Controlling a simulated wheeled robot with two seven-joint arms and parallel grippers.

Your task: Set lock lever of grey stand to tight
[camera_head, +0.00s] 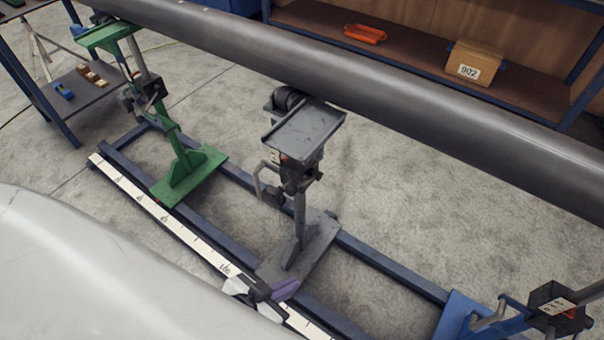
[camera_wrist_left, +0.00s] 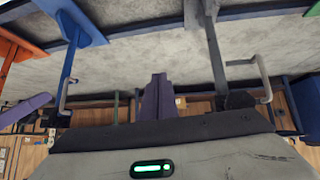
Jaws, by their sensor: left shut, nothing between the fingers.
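The grey stand (camera_head: 298,220) stands on the dark blue rails under the big grey pipe (camera_head: 390,85). Its bent light-grey lock lever (camera_head: 258,180) sticks out on the left of the collar, below the flat top plate. In the left wrist view, which looks upside down, the grey stand's post (camera_wrist_left: 215,55) and bent lever (camera_wrist_left: 264,78) show at the right. My left gripper (camera_head: 285,289), with purple fingers, is low over the near rail by the grey base, apart from the lever. Its fingers are together and empty in the left wrist view (camera_wrist_left: 157,98). My right gripper is not seen.
A green stand (camera_head: 183,165) stands to the left and a blue stand (camera_head: 470,316) at the lower right. A white scale strip (camera_head: 160,212) runs along the near rail. A shelf behind holds an orange tray (camera_head: 365,33) and a box (camera_head: 474,62).

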